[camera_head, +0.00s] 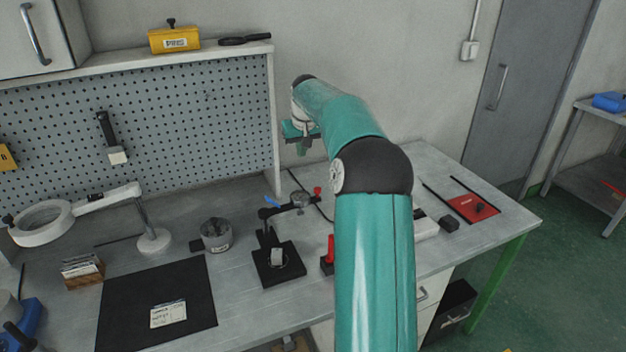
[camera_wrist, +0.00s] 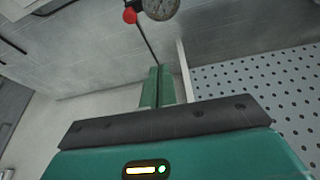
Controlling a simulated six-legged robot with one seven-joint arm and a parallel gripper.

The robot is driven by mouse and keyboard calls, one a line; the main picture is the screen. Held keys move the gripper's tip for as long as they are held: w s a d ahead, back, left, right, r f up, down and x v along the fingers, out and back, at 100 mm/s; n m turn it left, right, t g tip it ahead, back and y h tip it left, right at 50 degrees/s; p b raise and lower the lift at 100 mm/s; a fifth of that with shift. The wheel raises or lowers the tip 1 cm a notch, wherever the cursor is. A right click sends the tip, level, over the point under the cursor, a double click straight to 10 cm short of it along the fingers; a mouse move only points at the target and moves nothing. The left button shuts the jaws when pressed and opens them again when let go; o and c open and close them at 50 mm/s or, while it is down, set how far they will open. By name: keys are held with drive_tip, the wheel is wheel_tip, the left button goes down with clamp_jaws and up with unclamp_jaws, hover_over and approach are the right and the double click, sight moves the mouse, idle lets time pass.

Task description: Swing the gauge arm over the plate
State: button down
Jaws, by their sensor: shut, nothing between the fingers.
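A small gauge stand has a square black plate (camera_head: 262,275) on the bench with a pale block (camera_head: 277,257) on it. A dark gauge arm (camera_head: 283,209) reaches right from the post at the plate's back, carrying a round dial gauge (camera_head: 300,199). A red knob (camera_head: 317,193) is at its end. The dial lies behind and right of the plate, not above it. The wrist view shows the dial (camera_wrist: 160,8) and red knob (camera_wrist: 130,15) at the top edge, cropped. My gripper (camera_head: 302,150) is above and behind the gauge, apart from it. Its fingers (camera_wrist: 158,72) are shut and empty.
A grey tin (camera_head: 215,235) and a white magnifier lamp (camera_head: 154,240) stand left of the plate. A red-handled item (camera_head: 330,250) stands close to its right. A black mat (camera_head: 130,310) covers the front left. A pegboard (camera_head: 190,130) rises behind.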

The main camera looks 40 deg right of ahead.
drive_tip(key=d+f, duration=0.5)
drive_tip(key=f, duration=0.7)
drive_tip(key=shift+s+f+m, duration=0.3)
drive_tip(key=shift+s+m, duration=0.05)
drive_tip(key=shift+m, duration=0.05)
